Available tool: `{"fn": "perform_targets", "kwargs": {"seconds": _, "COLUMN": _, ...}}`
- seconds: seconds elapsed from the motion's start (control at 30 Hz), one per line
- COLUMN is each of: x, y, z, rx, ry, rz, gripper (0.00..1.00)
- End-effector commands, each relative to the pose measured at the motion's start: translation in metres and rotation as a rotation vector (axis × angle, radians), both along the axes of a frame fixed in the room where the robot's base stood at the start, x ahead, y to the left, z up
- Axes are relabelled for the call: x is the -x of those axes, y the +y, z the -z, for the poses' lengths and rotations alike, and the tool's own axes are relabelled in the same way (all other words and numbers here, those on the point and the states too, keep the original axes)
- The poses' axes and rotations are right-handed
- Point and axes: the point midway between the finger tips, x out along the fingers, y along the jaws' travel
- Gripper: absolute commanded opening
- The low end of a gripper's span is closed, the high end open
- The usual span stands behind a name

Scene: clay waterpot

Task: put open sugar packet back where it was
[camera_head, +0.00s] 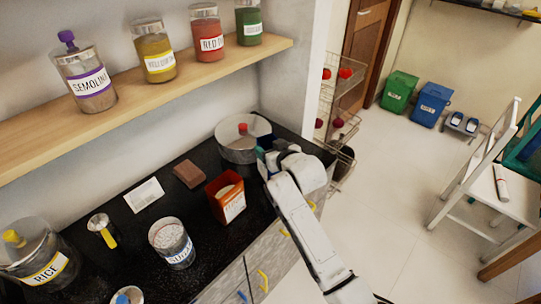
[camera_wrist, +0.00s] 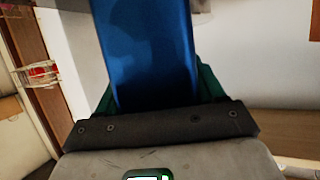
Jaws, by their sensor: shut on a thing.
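My gripper (camera_head: 265,160) is at the right end of the black counter, beside a large clear lidded jar. It is shut on a blue packet-like thing (camera_wrist: 150,50), which fills the space between the dark green fingers in the wrist view. No label on it can be read, so I cannot tell for sure that it is the sugar packet. In the head view only a bit of blue shows at the gripper. A clear canister (camera_head: 172,243) with a partly readable "SU" label stands on the counter, filled with white stuff.
An open red-orange packet (camera_head: 226,197), a brown block (camera_head: 188,174), a white card (camera_head: 145,195), a yellow-handled metal scoop (camera_head: 102,230) and a rice jar (camera_head: 40,262) are on the counter. The lidded jar (camera_head: 243,140) stands by the wall. A shelf (camera_head: 130,105) with several jars overhangs the back.

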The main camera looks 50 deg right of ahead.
Motion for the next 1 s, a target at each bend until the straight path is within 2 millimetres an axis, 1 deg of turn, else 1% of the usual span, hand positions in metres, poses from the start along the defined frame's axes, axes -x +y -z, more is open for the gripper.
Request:
{"fn": "perform_targets", "kwargs": {"seconds": 0.03, "x": -0.003, "y": 0.000, "z": 0.004, "rx": 0.002, "ry": 0.001, "rz": -0.001, "gripper": 0.04}}
{"fn": "perform_targets", "kwargs": {"seconds": 0.2, "x": -0.002, "y": 0.001, "z": 0.027, "rx": 0.001, "ry": 0.001, "rz": 0.000, "gripper": 0.04}}
{"fn": "perform_targets", "kwargs": {"seconds": 0.3, "x": -0.002, "y": 0.001, "z": 0.031, "rx": 0.001, "ry": -0.001, "rz": -0.001, "gripper": 0.04}}
{"fn": "perform_targets", "kwargs": {"seconds": 0.5, "x": -0.002, "y": 0.000, "z": 0.031, "rx": 0.001, "ry": -0.002, "rz": -0.001, "gripper": 0.04}}
{"fn": "perform_targets", "kwargs": {"seconds": 0.63, "x": -0.002, "y": 0.001, "z": 0.035, "rx": 0.001, "ry": -0.002, "rz": -0.001, "gripper": 0.04}}
{"fn": "perform_targets", "kwargs": {"seconds": 0.67, "x": -0.002, "y": 0.001, "z": 0.035, "rx": 0.000, "ry": 0.001, "rz": -0.001, "gripper": 0.70}}
{"fn": "perform_targets", "kwargs": {"seconds": 0.9, "x": -0.001, "y": 0.001, "z": 0.035, "rx": 0.000, "ry": 0.001, "rz": -0.001, "gripper": 0.93}}
{"fn": "perform_targets", "kwargs": {"seconds": 1.0, "x": -0.001, "y": 0.001, "z": 0.035, "rx": 0.000, "ry": 0.001, "rz": -0.001, "gripper": 0.94}}
